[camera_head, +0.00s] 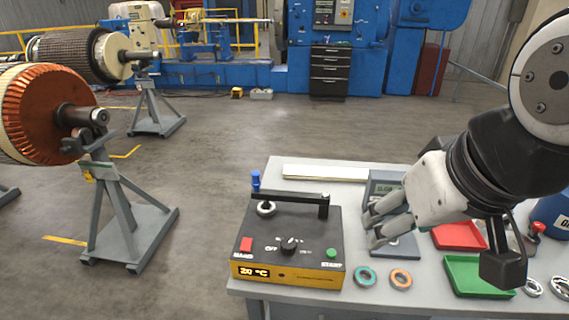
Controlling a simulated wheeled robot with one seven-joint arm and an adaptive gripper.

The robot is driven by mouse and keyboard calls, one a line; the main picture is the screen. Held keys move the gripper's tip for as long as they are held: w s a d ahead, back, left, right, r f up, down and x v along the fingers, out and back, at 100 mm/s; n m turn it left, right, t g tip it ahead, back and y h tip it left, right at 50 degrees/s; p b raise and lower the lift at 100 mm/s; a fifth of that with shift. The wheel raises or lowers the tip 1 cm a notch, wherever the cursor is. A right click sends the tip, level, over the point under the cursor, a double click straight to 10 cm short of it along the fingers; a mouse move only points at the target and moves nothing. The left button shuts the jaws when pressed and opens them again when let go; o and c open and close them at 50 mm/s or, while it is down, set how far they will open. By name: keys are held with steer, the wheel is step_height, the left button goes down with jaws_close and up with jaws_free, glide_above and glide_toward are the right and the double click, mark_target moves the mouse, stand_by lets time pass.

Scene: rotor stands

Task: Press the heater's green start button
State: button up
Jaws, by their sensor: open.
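The heater (287,272) is a black-topped box with a yellow front, standing at the left front of the grey table. Its display reads about 20 °C. A dial knob (289,244) sits mid-panel and a red button (246,244) is at the left. My gripper (370,227) is open and empty, just right of the heater and apart from the green button. It covers part of a grey scale-like device.
A metal ring (266,208) sits by the heater's black bar (290,197). A blue-handled tool (256,181) stands behind. Teal (366,276) and orange (400,278) rings lie in front of my gripper. A red tray (458,236) and green tray (476,275) are at right.

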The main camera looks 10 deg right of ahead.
jaws_close()
stand_by(1.2)
